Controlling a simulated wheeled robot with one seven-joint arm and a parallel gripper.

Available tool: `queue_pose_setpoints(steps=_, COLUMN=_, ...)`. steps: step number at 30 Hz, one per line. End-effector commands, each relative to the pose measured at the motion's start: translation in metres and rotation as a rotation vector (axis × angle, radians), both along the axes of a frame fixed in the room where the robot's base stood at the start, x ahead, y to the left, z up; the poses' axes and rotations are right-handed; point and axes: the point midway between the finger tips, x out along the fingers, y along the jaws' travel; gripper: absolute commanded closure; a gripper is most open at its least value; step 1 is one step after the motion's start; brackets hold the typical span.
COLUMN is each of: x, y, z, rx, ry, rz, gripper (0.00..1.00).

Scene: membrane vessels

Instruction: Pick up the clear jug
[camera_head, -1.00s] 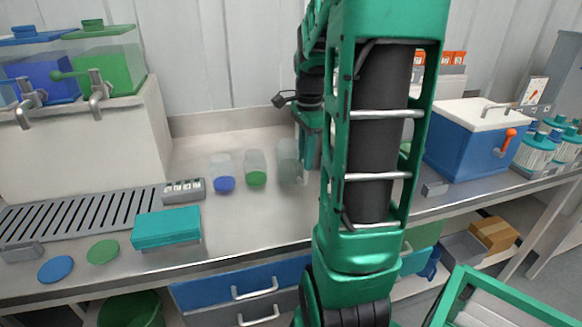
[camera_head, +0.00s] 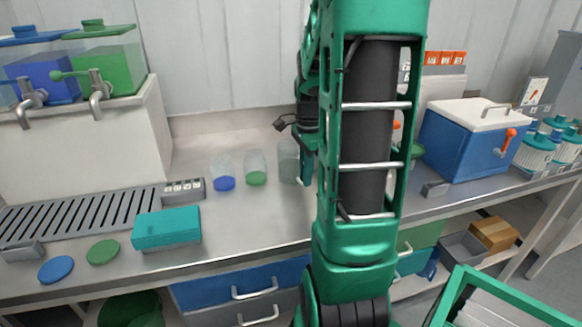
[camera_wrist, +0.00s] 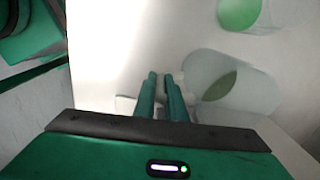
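The clear jug (camera_head: 289,161) stands upright on the bench, at the right end of a row of see-through vessels. In the wrist view the clear jug (camera_wrist: 238,88) lies just right of my fingers, with a green patch showing through it. My gripper (camera_wrist: 160,78) has its two green fingers close together, with a narrow gap between them. A pale shape beside the fingertips may be the jug's handle; I cannot tell whether the fingers hold it. In the head view my gripper (camera_head: 305,168) is partly hidden by my arm, right beside the jug.
Left of the jug stand a vessel with green content (camera_head: 256,170) and one with blue content (camera_head: 223,175). A teal box (camera_head: 167,228) and a drain grate (camera_head: 85,213) are further left. A blue cooler (camera_head: 470,140) stands right. The bench front-centre is clear.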

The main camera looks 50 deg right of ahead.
Motion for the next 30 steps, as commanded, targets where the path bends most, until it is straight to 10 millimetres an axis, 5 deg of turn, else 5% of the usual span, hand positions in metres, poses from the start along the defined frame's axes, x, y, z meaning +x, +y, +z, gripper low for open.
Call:
queue_pose_setpoints(steps=17, x=0.001, y=-0.001, z=0.021, rx=-0.003, ry=-0.003, rz=-0.001, gripper=1.00)
queue_pose_setpoints(steps=23, x=0.001, y=-0.001, z=0.061, rx=-0.005, ry=-0.005, rz=0.001, gripper=1.00)
queue_pose_setpoints(steps=30, x=0.001, y=-0.001, z=0.132, rx=-0.006, ry=-0.006, rz=0.001, gripper=1.00)
